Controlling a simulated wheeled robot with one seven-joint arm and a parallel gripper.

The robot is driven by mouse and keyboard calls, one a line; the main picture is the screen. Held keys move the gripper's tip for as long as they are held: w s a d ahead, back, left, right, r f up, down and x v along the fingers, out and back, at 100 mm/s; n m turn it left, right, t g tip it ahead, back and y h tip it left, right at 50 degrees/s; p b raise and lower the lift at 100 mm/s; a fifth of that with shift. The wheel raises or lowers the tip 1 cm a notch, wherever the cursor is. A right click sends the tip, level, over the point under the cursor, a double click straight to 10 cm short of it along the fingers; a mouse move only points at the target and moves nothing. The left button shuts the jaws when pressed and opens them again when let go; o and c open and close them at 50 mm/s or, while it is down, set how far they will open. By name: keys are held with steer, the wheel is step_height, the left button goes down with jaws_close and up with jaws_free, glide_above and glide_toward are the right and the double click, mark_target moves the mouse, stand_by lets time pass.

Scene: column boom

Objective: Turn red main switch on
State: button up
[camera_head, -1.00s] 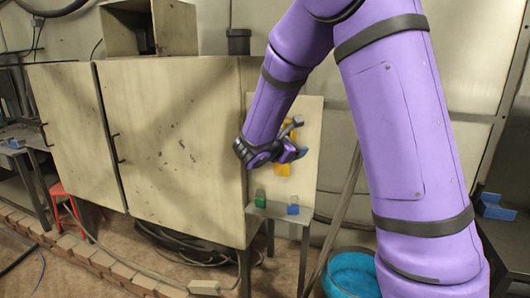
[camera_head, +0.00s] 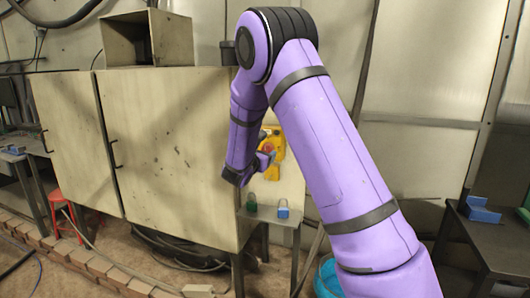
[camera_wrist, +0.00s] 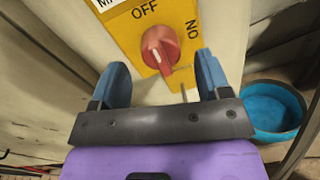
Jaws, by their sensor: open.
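The red main switch (camera_wrist: 160,49) is a rotary knob on a yellow plate (camera_wrist: 126,26) marked OFF at the top and ON at the right. In the head view the yellow plate (camera_head: 278,146) is on a pale panel, partly hidden by my gripper. My gripper (camera_wrist: 158,75) is open, with a blue finger on each side below the knob. The fingers appear apart from the knob; the exact depth gap cannot be told.
A small table (camera_head: 267,215) below the panel holds a green padlock (camera_head: 251,203) and a blue padlock (camera_head: 283,210). A blue tub (camera_wrist: 272,108) stands on the floor to the right. A large cabinet (camera_head: 170,160) stands left of the panel.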

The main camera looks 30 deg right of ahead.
steer(key=shift+x, duration=1.35)
steer(key=shift+c, duration=0.2)
steer(key=c, duration=0.9)
